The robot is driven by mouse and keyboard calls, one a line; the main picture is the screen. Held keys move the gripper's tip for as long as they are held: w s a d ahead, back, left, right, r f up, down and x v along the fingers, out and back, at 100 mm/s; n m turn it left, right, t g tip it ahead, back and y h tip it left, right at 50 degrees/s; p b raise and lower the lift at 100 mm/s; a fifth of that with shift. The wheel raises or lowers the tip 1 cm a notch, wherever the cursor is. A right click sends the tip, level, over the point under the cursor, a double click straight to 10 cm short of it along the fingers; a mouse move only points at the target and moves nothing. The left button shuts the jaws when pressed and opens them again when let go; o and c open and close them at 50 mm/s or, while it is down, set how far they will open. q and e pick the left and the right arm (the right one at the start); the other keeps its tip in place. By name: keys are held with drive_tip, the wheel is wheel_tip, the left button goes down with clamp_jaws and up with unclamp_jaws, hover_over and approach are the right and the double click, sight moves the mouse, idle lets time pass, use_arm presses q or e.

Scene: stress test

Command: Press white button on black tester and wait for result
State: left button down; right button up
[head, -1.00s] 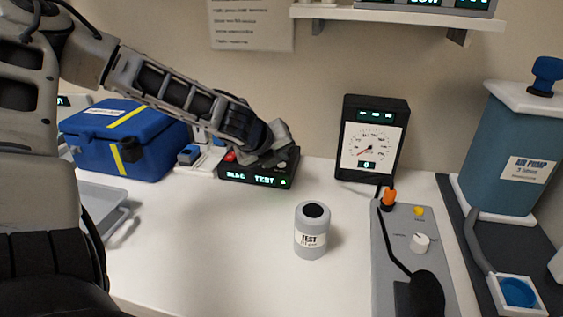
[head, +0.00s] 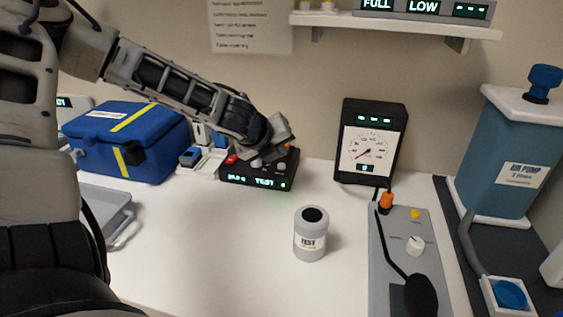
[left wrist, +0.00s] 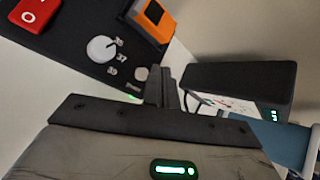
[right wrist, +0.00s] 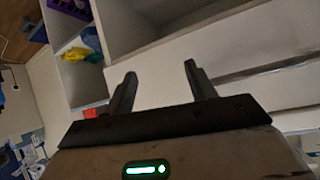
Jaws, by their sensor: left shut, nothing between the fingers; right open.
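The black tester (head: 257,180) stands at the back of the white table, its front display lit green with the word TEST. In the left wrist view, its top carries a red switch (left wrist: 34,13), a white knob (left wrist: 101,48) with numbers beside it, an orange block (left wrist: 152,20) and a small pale round button (left wrist: 141,74). My left gripper (head: 281,152) is shut and empty over the right part of the tester. Its fingertips (left wrist: 165,86) show just beside the pale button; contact cannot be told. My right gripper (right wrist: 160,88) is open and empty, away from the table.
A blue case (head: 125,150) stands left of the tester. A grey TEST jar (head: 311,240) stands in front, with clear table around it. A shelf (head: 400,20) hangs above.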

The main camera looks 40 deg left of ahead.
wheel_tip(320, 180, up, 4)
drive_tip(key=p, duration=0.3)
drive_tip(key=shift+r+p, duration=0.15)
drive_tip(key=shift+p, duration=0.15)
idle(0.5)
